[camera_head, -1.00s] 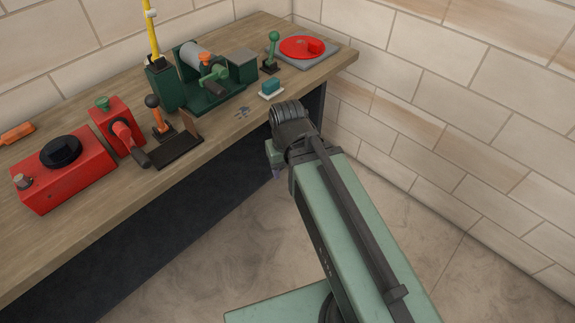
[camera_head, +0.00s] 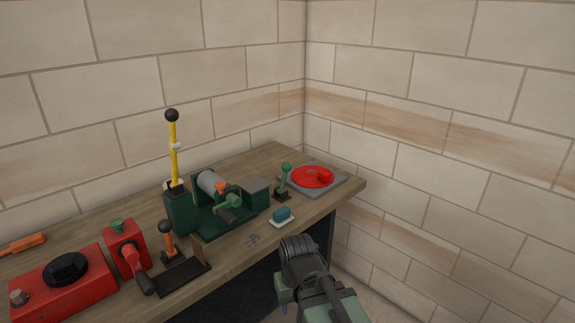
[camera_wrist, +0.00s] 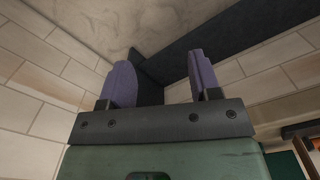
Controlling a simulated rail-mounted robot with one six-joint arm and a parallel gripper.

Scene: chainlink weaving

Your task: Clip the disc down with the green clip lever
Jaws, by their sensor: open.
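The red disc (camera_head: 309,177) lies on a grey square base at the far right corner of the bench. The green clip lever (camera_head: 285,177) stands upright on a small dark base just left of the disc. In the head view my arm's wrist is in front of the bench's front edge, below and near the lever, and hides the fingers. Neither disc nor lever shows in the wrist view.
A teal block on a white pad (camera_head: 282,216) sits near the front edge. A green winding machine (camera_head: 208,222), a tall yellow lever (camera_head: 173,150), an orange-knobbed lever (camera_head: 166,228) and a red box (camera_head: 62,285) stand to the left. Brick walls close off the corner behind.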

